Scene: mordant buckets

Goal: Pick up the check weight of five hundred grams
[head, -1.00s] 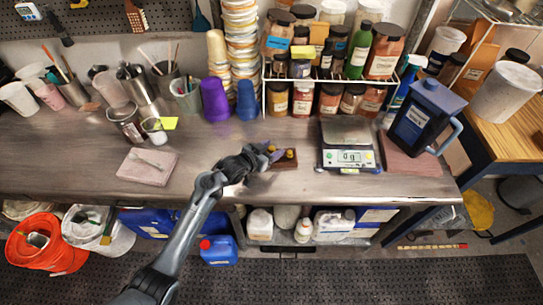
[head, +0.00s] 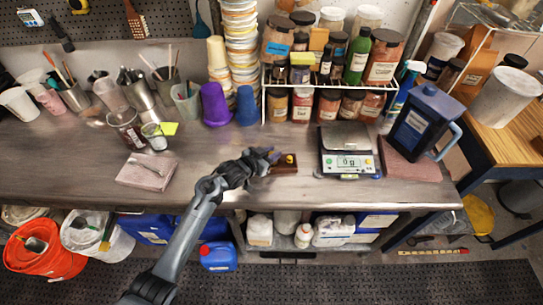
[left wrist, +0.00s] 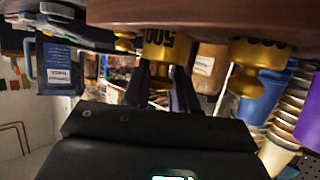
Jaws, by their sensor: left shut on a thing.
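A brass check weight marked 500 (left wrist: 165,45) shows in the left wrist view, which is turned over so the wooden block (left wrist: 215,14) appears at the top. My left gripper (left wrist: 161,88) is shut on the knob of this weight, one dark finger on each side. The weight's base meets the block; I cannot tell whether it is lifted. A larger brass weight (left wrist: 258,60) stands beside it, its marking partly readable. In the head view my left gripper (head: 271,155) is at the left end of the block (head: 284,170), and one brass weight (head: 290,159) shows to its right.
A scale (head: 348,150) reading 0 g stands right of the block, with a dark blue jug (head: 422,125) beyond it. A jar rack (head: 322,88) and purple cup (head: 214,104) stand behind. The bench left of my gripper is mostly clear up to a pink slab (head: 147,171).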

